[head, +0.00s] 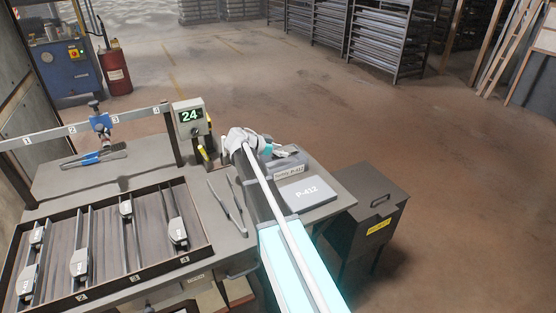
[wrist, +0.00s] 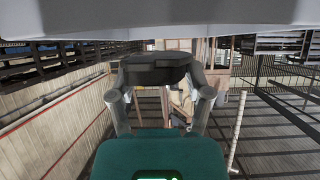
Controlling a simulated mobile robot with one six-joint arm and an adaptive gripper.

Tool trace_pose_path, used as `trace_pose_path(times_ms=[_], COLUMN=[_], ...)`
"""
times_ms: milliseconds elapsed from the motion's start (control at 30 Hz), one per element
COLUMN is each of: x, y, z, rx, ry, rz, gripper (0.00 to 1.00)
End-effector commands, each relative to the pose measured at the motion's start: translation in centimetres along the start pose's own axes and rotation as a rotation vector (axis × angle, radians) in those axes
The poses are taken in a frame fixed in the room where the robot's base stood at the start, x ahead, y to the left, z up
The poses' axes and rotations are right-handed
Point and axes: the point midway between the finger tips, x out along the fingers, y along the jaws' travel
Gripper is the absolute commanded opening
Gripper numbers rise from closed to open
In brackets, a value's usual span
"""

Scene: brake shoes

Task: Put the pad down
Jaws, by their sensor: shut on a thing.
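My gripper (wrist: 160,95) shows in the wrist view, its two grey fingers shut on a dark grey pad (wrist: 156,68) that spans their tips. In the head view my gripper (head: 276,151) is above the right part of the bench, by the grey box labelled P-412 (head: 289,171). The pad itself is too small to make out there. A tray (head: 117,282) at the left holds several long metal shoe parts (head: 79,255) in numbered slots.
A grey P-412 lid or box (head: 300,192) lies at the bench's right edge. Metal tongs (head: 229,205) lie mid-bench. A display reading 24 (head: 190,116) stands behind. A numbered rail (head: 75,130) crosses the back left. A dark lidded bin (head: 370,215) stands right of the bench.

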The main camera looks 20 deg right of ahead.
Motion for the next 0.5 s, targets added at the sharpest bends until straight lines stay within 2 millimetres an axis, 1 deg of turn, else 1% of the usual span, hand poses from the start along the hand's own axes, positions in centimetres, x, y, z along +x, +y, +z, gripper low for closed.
trace_pose_path(times_ms=[233, 500], x=[0.4, 1.5], y=[-0.9, -0.7], z=[1.5, 3.3], rx=[0.0, 0.0], ry=[0.001, 0.001], rz=[0.0, 0.001], gripper=[0.04, 0.04])
